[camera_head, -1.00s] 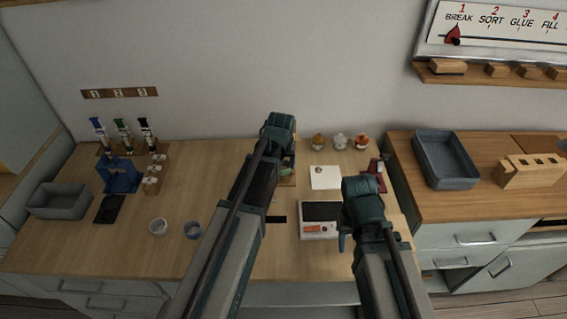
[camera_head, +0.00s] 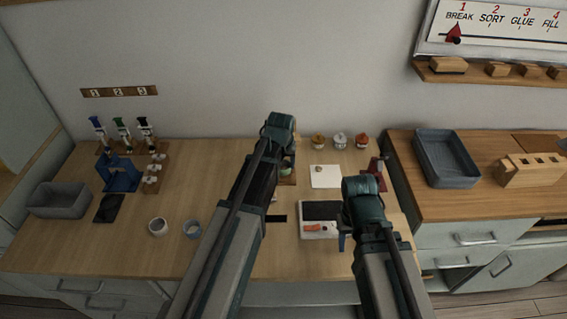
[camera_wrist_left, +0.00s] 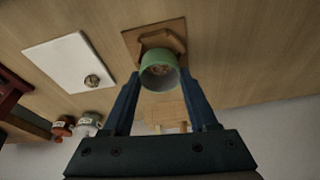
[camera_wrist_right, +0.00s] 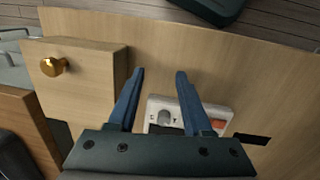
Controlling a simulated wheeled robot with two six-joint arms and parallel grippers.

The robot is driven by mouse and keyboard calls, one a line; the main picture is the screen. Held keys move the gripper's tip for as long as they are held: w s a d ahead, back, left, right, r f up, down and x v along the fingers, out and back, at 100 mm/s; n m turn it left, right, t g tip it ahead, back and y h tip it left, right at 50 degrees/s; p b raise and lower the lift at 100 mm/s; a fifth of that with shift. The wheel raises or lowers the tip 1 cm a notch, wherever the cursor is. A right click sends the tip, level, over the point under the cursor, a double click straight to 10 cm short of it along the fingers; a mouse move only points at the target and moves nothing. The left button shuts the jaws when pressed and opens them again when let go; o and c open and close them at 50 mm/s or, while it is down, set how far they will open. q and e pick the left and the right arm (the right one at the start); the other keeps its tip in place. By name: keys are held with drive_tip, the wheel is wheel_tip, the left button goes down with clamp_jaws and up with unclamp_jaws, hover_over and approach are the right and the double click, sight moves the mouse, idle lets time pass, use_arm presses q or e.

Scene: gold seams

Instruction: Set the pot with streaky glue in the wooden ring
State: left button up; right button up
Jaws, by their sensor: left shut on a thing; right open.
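A small green pot (camera_wrist_left: 158,77) with a brownish, speckled inside sits between the fingers of my left gripper (camera_wrist_left: 158,82), which is shut on it. In the left wrist view the wooden ring (camera_wrist_left: 161,39) lies right beside the pot, on a brown square base (camera_wrist_left: 132,38). I cannot tell whether the pot touches the ring. In the head view my left arm hides most of this spot, and only a bit of green pot (camera_head: 286,169) shows. My right gripper (camera_wrist_right: 160,73) is open and empty, above the front of the table near a white device.
The white device (camera_head: 318,232) with a dark plate lies near my right gripper. A white sheet (camera_head: 325,177) with a small round thing is behind it. Several lidded jars (camera_head: 340,141) stand along the wall. Two cups (camera_head: 158,227) stand left of my left arm.

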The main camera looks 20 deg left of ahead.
use_arm(q)
drive_tip(key=shift+f+b, duration=1.05)
use_arm(e)
drive_tip(key=shift+f, duration=1.05)
idle(0.6)
idle(0.4)
use_arm(q)
drive_tip(key=o, duration=1.4)
drive_tip(key=shift+r, duration=0.1)
use_arm(e)
drive_tip(key=shift+r, duration=0.1)
use_arm(q)
drive_tip(key=shift+p+v, duration=2.4)
drive_tip(key=shift+p, duration=0.05)
use_arm(e)
drive_tip(key=shift+r, duration=2.35)
use_arm(q)
drive_tip(key=p+v, duration=1.3)
drive_tip(key=v, duration=0.1)
drive_tip(key=shift+a, duration=0.1)
use_arm(e)
wheel_tip(320, 180, up, 13)
